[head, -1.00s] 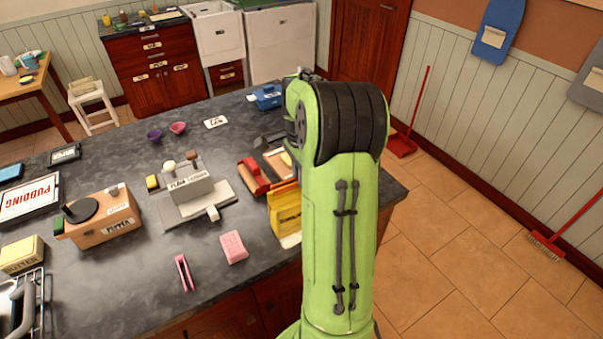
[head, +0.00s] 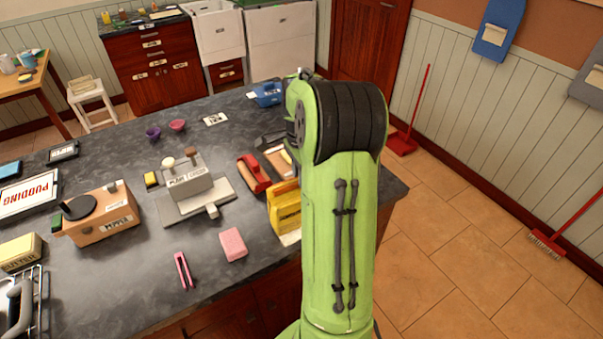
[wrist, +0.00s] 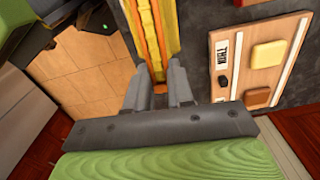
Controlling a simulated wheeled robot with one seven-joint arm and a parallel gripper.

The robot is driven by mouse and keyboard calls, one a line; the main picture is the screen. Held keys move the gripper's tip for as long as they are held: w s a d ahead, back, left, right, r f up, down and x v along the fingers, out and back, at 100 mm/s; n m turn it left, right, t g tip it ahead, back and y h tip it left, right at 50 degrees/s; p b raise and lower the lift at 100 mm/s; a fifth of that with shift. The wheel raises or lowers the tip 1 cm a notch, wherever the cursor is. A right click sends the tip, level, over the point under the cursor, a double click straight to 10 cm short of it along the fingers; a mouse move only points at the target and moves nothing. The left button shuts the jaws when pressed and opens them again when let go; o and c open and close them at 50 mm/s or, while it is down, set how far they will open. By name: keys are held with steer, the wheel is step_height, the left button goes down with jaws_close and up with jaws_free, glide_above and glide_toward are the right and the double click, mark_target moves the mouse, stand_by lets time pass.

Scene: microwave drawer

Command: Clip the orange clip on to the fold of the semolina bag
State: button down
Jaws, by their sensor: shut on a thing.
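The yellow semolina bag (head: 285,208) stands near the counter's right front edge, partly behind my arm in the head view. In the wrist view the bag (wrist: 145,35) shows as a narrow yellow strip running up from between my fingers. My gripper (wrist: 158,82) is at the bag's near end, with its two grey fingers shut on a narrow orange piece (wrist: 158,74), which appears to be the orange clip. The fingers hide much of it, and I cannot tell whether it grips the fold. In the head view my arm hides the gripper.
A wooden board with labelled pieces (wrist: 218,60) lies right of the bag in the wrist view. A red-handled object (head: 254,173), a pink block (head: 233,244) and pink tongs-like clip (head: 184,271) lie nearby on the counter. Open floor lies beyond the counter's right edge.

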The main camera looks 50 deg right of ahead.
steer(key=shift+f, duration=0.1)
stand_by(0.3)
steer(key=c, duration=0.9)
jaws_free()
steer(key=shift+o, duration=0.3)
steer(key=o, duration=0.4)
steer(key=shift+r+p, duration=3.35)
steer(key=shift+r, duration=0.75)
steer(key=shift+f, duration=0.1)
